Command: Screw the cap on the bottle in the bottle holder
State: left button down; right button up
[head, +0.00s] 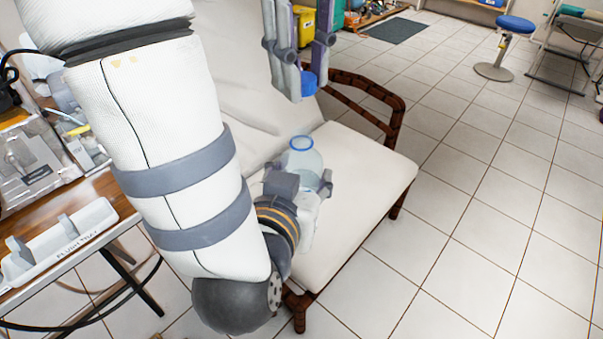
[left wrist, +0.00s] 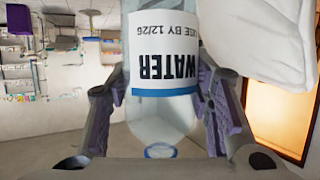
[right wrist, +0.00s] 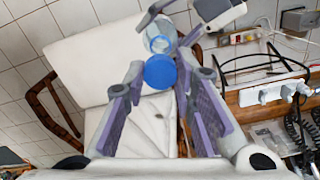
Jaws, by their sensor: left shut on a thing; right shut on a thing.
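A clear water bottle with a blue-ringed open neck (head: 303,158) is held above the cream seat in the head view. My left gripper (head: 298,183) is shut around its body. The left wrist view shows the bottle's white WATER label (left wrist: 165,60) and its neck toward the bottom. My right gripper (head: 294,84) is shut on a blue cap (head: 308,83), above and apart from the bottle. In the right wrist view, the cap (right wrist: 160,72) sits between the fingertips and the bottle (right wrist: 160,38) is just beyond it. I cannot make out a bottle holder.
A cream padded chair (head: 365,165) with brown arms lies beneath both grippers. A wooden table (head: 100,190) at left bears a white flush tray (head: 75,232) and packets. A blue stool (head: 515,24) stands far off.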

aim_at(302, 177)
dwell(0.3)
jog(key=shift+f, duration=2)
jog(key=shift+f, duration=0.95)
jog(key=shift+f, duration=0.55)
jog(key=m, duration=1.3)
